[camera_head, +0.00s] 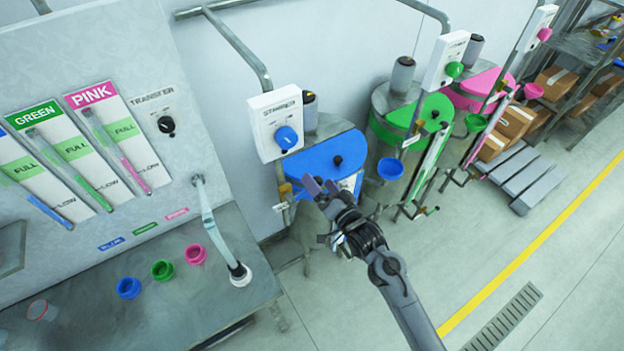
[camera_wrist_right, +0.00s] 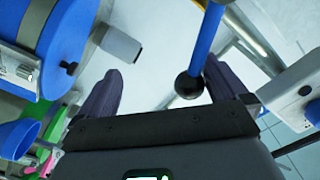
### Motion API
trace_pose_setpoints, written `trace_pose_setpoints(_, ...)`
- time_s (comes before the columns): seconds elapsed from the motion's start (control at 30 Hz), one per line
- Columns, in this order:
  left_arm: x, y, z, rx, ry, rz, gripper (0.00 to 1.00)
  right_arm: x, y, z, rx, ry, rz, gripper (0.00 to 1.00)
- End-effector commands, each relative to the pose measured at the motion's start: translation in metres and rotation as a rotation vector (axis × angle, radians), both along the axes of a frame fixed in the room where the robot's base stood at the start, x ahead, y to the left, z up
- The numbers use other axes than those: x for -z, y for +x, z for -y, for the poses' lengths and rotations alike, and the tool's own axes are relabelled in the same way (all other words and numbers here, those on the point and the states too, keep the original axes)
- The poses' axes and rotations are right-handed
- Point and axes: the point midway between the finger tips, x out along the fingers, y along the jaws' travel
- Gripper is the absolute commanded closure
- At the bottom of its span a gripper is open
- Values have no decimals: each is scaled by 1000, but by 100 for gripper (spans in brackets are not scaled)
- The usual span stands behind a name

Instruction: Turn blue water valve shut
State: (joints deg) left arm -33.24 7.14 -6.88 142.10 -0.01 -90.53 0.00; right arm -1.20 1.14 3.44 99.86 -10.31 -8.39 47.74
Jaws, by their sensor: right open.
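A blue lever (camera_wrist_right: 209,35) with a black ball end (camera_wrist_right: 188,84) shows in the right wrist view. Its ball end lies between the spread fingers of my right gripper (camera_wrist_right: 160,88), closer to the finger at right, and contact cannot be told. In the head view my right gripper (camera_head: 322,186) is by the front of the blue-lidded drum (camera_head: 318,158); the lever is not clear there. The drum also shows in the wrist view (camera_wrist_right: 62,40), with a small black knob. My right gripper is open and holds nothing. My left gripper is out of view.
A white switch box (camera_head: 275,120) with a blue knob hangs above the blue drum. The green drum (camera_head: 432,112) and pink drum (camera_head: 486,85) stand to its right. A metal bench (camera_head: 190,310) is at left.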

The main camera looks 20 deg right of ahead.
Motion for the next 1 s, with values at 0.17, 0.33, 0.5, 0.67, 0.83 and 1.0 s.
trace_pose_setpoints(0.17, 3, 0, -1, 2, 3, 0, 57, 6, 0, 1, 0, 0, -1, 0)
trace_pose_setpoints(0.33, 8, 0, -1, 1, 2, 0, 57, 14, 0, 2, 0, 0, -3, 0)
trace_pose_setpoints(0.5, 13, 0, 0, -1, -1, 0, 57, 23, 0, 2, -1, 0, -2, 0)
trace_pose_setpoints(0.67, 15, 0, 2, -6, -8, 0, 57, 28, 0, 2, -1, 0, -2, 0)
trace_pose_setpoints(0.83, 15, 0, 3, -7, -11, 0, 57, 27, 0, 2, -1, 0, -1, 0)
trace_pose_setpoints(1.0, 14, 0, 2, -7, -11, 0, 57, 26, 0, 2, 0, 1, 0, 0)
